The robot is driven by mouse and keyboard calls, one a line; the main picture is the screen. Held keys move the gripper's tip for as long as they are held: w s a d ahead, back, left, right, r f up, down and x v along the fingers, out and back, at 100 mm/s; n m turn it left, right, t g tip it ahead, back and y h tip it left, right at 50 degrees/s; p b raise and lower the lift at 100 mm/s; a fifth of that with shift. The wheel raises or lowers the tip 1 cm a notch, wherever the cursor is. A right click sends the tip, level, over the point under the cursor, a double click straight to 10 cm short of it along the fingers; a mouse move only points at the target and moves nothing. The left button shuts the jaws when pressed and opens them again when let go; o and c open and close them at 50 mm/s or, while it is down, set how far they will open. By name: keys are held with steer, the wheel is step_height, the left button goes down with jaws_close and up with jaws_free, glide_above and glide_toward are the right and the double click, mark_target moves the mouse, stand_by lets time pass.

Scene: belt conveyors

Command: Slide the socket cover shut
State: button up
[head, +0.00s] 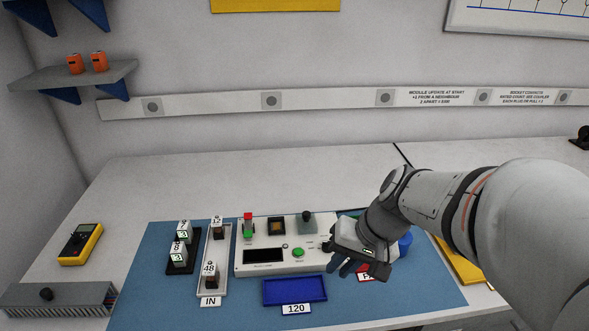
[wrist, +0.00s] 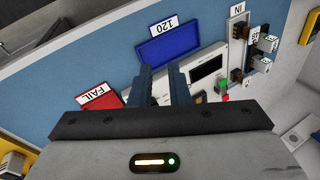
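The white tester (head: 270,262) lies on the blue mat with a dark display and a green button. On its top edge is a square dark socket (head: 276,227) with a brownish inside, uncovered. A pale green see-through cover (head: 308,226) with a black knob sits just to the right of the socket, apart from it. My gripper (head: 347,270) is over the tester's right end, to the right of and nearer than the cover. In the wrist view the two fingers of my gripper (wrist: 162,75) are apart with nothing between them. My gripper hides much of the tester there; I cannot make out the cover.
A blue tray (head: 295,291) marked 120 lies in front of the tester. A red FAIL tray (wrist: 98,98) is beside it. The IN rack (head: 211,290) holds modules to the left, beside a black rack (head: 184,268). A yellow multimeter (head: 80,243) lies at far left.

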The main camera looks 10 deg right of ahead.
steer(key=w+f+m+y, duration=0.1)
steer(key=w, duration=0.1)
steer(key=w+d+f+t+y+b, duration=0.1)
steer(key=w, duration=0.1)
steer(key=w+d+f+m+y+b, duration=0.1)
steer(key=w, duration=0.1)
steer(key=shift+m+t, duration=0.3)
steer(key=shift+t, duration=0.1)
steer(key=shift+c, duration=1.4)
steer(key=w+d+m+t, duration=0.1)
steer(key=w+d, duration=0.1)
steer(key=w+d+f+m+t+b, duration=0.1)
steer(key=w+d+t, duration=0.1)
steer(key=w, duration=0.1)
steer(key=w+d+m+t+y+b, duration=0.1)
steer(key=w+d, duration=0.1)
steer(key=d, duration=0.1)
steer(key=shift+w+f+m+t, duration=0.25)
steer(key=shift+w+m+t, duration=0.15)
jaws_close()
glide_toward(310, 218)
steer(key=f, duration=0.2)
steer(key=w+a+f, duration=0.1)
steer(key=shift+a+f, duration=0.15)
steer(key=shift+f, duration=0.15)
steer(key=shift+w+a+r, duration=0.2)
steer(key=shift+w+a, duration=0.65)
steer(key=shift+w, duration=0.1)
steer(key=shift+w+a+p, duration=0.3)
steer(key=shift+w+a, duration=0.1)
